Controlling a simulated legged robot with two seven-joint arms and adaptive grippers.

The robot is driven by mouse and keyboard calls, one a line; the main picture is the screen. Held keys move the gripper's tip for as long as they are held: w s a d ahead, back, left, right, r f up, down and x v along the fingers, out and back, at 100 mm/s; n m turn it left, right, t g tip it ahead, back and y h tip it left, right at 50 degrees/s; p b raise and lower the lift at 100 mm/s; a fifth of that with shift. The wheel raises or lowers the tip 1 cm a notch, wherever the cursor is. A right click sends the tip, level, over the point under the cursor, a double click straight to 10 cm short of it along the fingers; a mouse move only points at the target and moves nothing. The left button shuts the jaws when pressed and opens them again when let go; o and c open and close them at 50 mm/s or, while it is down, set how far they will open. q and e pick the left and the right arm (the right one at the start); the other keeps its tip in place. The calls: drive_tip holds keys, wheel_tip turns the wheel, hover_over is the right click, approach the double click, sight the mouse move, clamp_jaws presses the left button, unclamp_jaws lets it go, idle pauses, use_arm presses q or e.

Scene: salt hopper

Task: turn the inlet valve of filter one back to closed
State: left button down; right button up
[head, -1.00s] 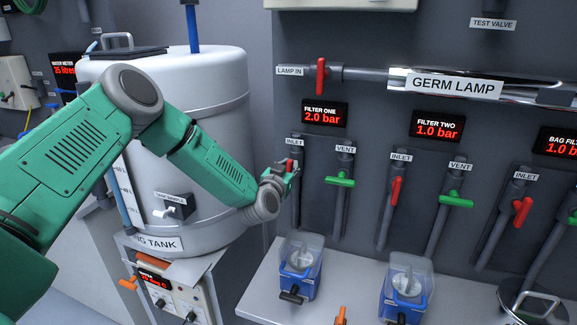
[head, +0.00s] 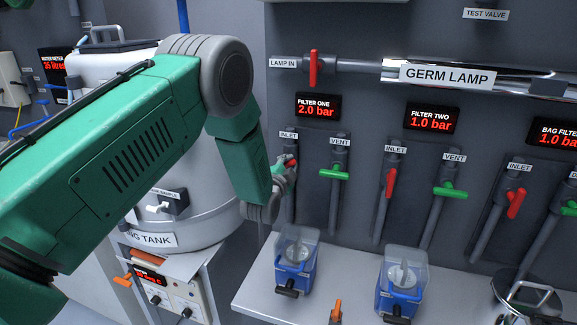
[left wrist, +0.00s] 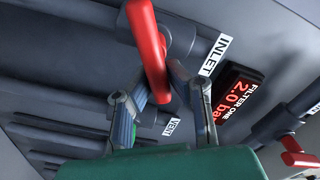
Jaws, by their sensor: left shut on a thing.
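The red inlet handle of filter one (head: 291,161) shows as a small patch in the head view, mostly hidden by my left gripper (head: 285,170). The left wrist view shows the red handle (left wrist: 149,45) large, and it appears to lie across its grey pipe. My left gripper (left wrist: 158,90) is shut on the handle's near end, one finger on each side. The INLET label (left wrist: 216,54) is beside it. The filter one display (head: 318,106) reads 2.0 bar. My right gripper is not in view.
The green vent handle of filter one (head: 334,173) is close on the right. Filter two has a red inlet handle (head: 390,182) and a green vent handle (head: 451,192). Blue-based units (head: 296,268) stand on the shelf below. A white tank (head: 215,229) is behind my left arm.

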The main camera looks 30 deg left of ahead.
use_arm(q)
drive_tip(key=m+b, duration=0.1)
drive_tip(key=m, duration=0.1)
drive_tip(key=f+m+b, duration=0.1)
drive_tip(key=m+b, duration=0.1)
drive_tip(key=m, duration=0.1)
drive_tip(key=shift+d+f+m, duration=0.2)
drive_tip(key=shift+d+m, duration=0.05)
drive_tip(key=shift+m, duration=0.05)
drive_tip(key=shift+f, duration=0.1)
idle(0.3)
drive_tip(key=c, duration=1.5)
unclamp_jaws()
drive_tip(key=shift+c, duration=0.2)
drive_tip(key=shift+s, duration=0.15)
drive_tip(key=v, duration=1.1)
drive_tip(key=shift+s, duration=0.25)
